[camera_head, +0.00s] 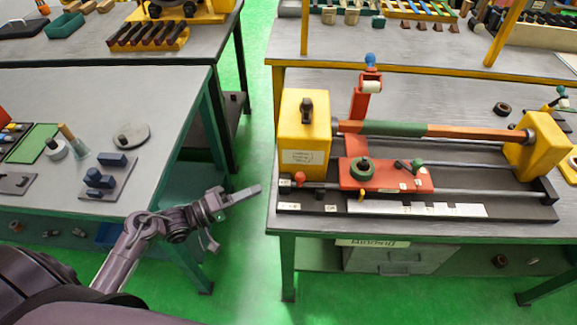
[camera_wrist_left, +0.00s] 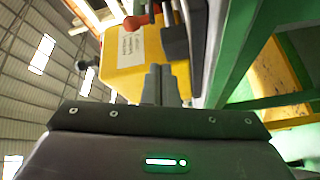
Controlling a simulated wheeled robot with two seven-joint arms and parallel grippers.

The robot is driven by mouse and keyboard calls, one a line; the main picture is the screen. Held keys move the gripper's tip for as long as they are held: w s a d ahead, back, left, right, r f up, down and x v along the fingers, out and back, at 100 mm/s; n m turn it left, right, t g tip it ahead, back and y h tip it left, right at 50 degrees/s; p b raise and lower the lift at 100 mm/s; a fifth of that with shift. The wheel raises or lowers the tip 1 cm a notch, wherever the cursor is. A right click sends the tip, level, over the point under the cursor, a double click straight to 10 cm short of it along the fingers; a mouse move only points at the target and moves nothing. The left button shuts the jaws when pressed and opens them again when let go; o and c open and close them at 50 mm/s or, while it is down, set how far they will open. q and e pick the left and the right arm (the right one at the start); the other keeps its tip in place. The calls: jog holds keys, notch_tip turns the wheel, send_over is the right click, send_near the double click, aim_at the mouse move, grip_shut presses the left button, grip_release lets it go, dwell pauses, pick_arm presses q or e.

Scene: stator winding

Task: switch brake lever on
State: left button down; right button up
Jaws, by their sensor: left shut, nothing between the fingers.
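The winding machine stands on the right table. Its yellow headstock box (camera_head: 292,143) carries a black lever (camera_head: 307,110) on top. A small red knob (camera_head: 299,177) sits low at the box's front corner. No readable label marks either as the brake lever. My left gripper (camera_head: 254,190) is shut and empty in the gap between the tables, left of the machine and apart from it. In the left wrist view its fingers (camera_wrist_left: 160,85) lie together before the yellow box (camera_wrist_left: 130,70); the black lever (camera_wrist_left: 86,65) and red knob (camera_wrist_left: 134,22) also show. My right gripper is out of view.
A green and orange spindle (camera_head: 430,130) runs from the headstock to a yellow tailstock (camera_head: 537,143). A red carriage (camera_head: 385,178) sits in front. The left table (camera_head: 170,90) holds small parts. The green floor gap (camera_head: 238,245) is free.

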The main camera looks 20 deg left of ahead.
aim_at(311, 186)
pick_arm(q)
jog(key=r, duration=0.1)
jog(key=r+h, duration=0.1)
jog(key=r, duration=0.1)
jog(key=shift+s+d+r, duration=0.25)
jog(key=shift+s+d, duration=0.05)
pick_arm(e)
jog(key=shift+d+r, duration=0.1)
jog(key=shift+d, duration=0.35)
pick_arm(q)
jog(key=p+x, duration=0.2)
jog(key=x, duration=0.7)
jog(key=shift+w+d+p, duration=0.3)
jog(key=shift+d, duration=0.1)
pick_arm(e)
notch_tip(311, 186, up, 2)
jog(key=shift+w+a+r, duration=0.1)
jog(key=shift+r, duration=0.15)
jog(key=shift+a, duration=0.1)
